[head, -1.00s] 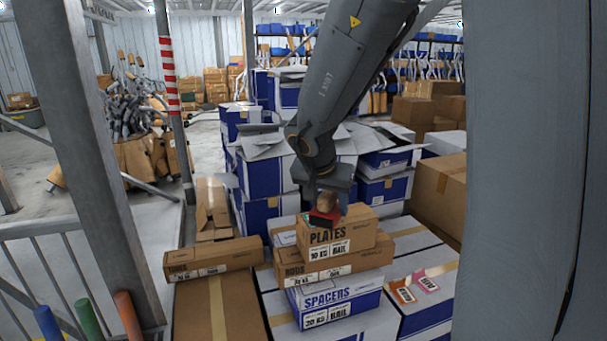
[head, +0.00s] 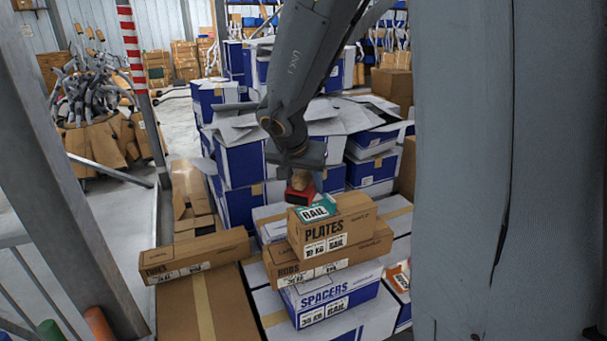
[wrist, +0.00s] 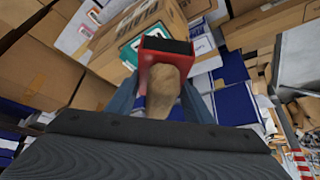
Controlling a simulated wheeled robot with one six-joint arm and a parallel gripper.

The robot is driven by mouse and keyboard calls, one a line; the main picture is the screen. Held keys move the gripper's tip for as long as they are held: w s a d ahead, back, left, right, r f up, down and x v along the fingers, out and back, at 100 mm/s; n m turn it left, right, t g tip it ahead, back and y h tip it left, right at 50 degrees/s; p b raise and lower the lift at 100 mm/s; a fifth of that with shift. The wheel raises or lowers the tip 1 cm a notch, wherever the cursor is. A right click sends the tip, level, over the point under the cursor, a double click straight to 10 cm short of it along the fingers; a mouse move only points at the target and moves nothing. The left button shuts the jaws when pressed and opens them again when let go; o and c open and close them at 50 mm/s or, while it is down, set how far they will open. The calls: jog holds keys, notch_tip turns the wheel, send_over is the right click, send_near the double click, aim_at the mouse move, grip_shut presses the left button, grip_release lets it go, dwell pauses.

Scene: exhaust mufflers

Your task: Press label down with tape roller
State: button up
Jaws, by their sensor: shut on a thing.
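My gripper (head: 298,178) is shut on the tape roller (head: 300,193), which has a red frame and a tan handle. In the wrist view the roller (wrist: 162,65) points away from my gripper (wrist: 160,95), its dark roller face at the far end. A teal and white label (head: 316,208) reading "BAIL" lies on top of the PLATES box (head: 350,222). The roller is at the label's upper left edge; whether it touches the label I cannot tell. In the wrist view the label (wrist: 130,52) shows partly behind the roller.
The PLATES box stands on the RODS box (head: 345,258), which stands on the SPACERS box (head: 335,297). A TUBES box (head: 195,256) lies to the left. Open blue and white boxes (head: 240,165) stand behind. A grey post (head: 75,180) rises at left.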

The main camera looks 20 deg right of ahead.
aim_at(308, 213)
jog(key=shift+f, duration=1.3)
jog(key=shift+f+b, duration=1.2)
jog(key=shift+f, duration=0.55)
jog(key=shift+d+b, duration=0.6)
jog(key=shift+b, duration=0.05)
jog(key=shift+c, duration=0.5)
jog(key=shift+p, duration=0.6)
jog(key=shift+r, duration=0.9)
jog(key=shift+s+r+p, duration=0.15)
jog(key=shift+r+p, duration=0.1)
jog(key=shift+p, duration=0.25)
jog(key=shift+r+p, duration=0.65)
jog(key=shift+p, duration=0.2)
jog(key=shift+r, duration=2.3)
